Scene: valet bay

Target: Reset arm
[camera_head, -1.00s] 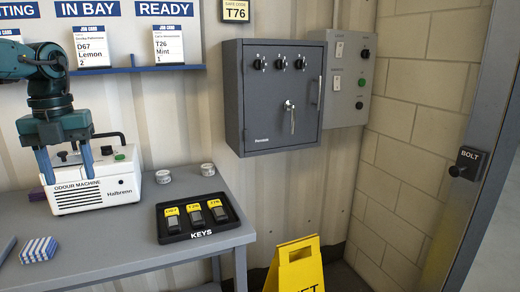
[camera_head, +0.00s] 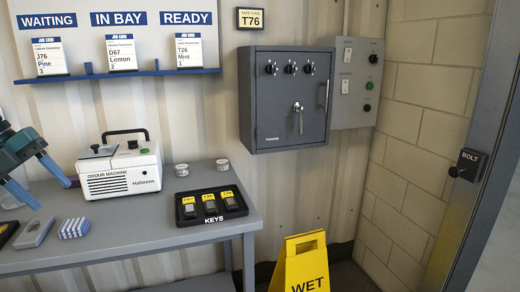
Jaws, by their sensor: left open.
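My left gripper (camera_head: 54,194) is at the left edge of the head view, above the left part of the grey bench. Its two blue fingers are spread apart with nothing between them. It is left of the white odour machine (camera_head: 118,170) and apart from it. My right gripper does not show.
On the bench (camera_head: 150,225) are a striped block (camera_head: 75,227), a grey device (camera_head: 34,233), two small tins (camera_head: 222,165) and a black key tray (camera_head: 211,217). A grey safe (camera_head: 290,133) hangs on the wall. A yellow wet-floor sign (camera_head: 306,263) stands at the bench's right.

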